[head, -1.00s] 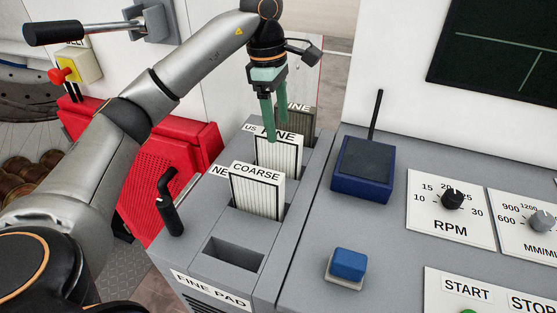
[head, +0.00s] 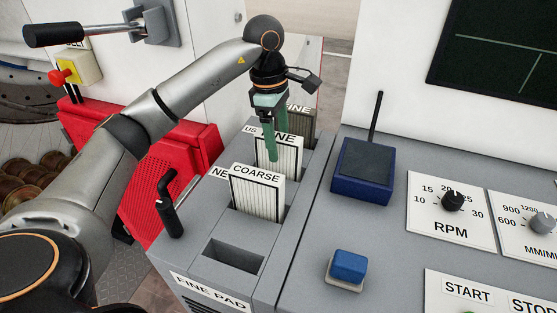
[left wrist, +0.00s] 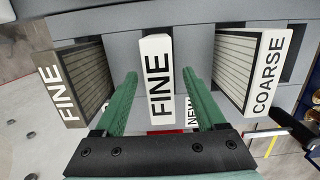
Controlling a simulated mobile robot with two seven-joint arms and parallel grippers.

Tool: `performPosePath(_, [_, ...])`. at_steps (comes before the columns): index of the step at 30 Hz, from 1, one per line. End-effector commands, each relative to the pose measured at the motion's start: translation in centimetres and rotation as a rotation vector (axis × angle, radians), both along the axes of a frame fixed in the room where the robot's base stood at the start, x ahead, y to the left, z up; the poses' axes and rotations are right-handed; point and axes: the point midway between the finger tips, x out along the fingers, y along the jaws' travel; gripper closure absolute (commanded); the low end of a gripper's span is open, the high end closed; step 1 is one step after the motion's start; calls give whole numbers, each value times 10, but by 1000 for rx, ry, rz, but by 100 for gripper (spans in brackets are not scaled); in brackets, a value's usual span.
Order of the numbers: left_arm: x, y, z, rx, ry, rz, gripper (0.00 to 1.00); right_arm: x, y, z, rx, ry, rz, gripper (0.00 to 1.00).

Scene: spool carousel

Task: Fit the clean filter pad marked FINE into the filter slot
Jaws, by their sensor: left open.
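The clean white pad marked FINE (head: 284,155) stands upright in the middle slot of the grey pad rack; its label (left wrist: 158,75) faces me in the left wrist view. My left gripper (head: 276,146) points down at this pad, fingers open. In the left wrist view the green fingers (left wrist: 160,85) are on either side of the label, with gaps showing. A white COARSE pad (head: 257,195) stands in front, and a grey, dirty-looking FINE pad (head: 302,122) behind. The empty slot (head: 234,256) is at the front, above a FINE PAD label. My right gripper is not in view.
A black handle (head: 169,208) stands left of the rack. A blue box with an antenna (head: 362,168), a blue button (head: 348,265) and dial panels are on the console to the right. A red cabinet (head: 165,175) is behind my left arm.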

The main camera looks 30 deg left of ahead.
Motion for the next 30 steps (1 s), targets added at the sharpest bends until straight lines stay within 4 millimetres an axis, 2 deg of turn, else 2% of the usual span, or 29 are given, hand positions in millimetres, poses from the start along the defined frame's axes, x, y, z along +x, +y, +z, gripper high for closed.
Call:
performPosePath(10, [0, 0, -1, 0, 0, 0, 28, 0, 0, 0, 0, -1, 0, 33])
performPosePath(27, [0, 0, -1, 0, 0, 0, 92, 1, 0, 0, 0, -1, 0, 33])
performPosePath(30, [0, 0, -1, 0, 0, 0, 100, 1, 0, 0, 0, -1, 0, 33])
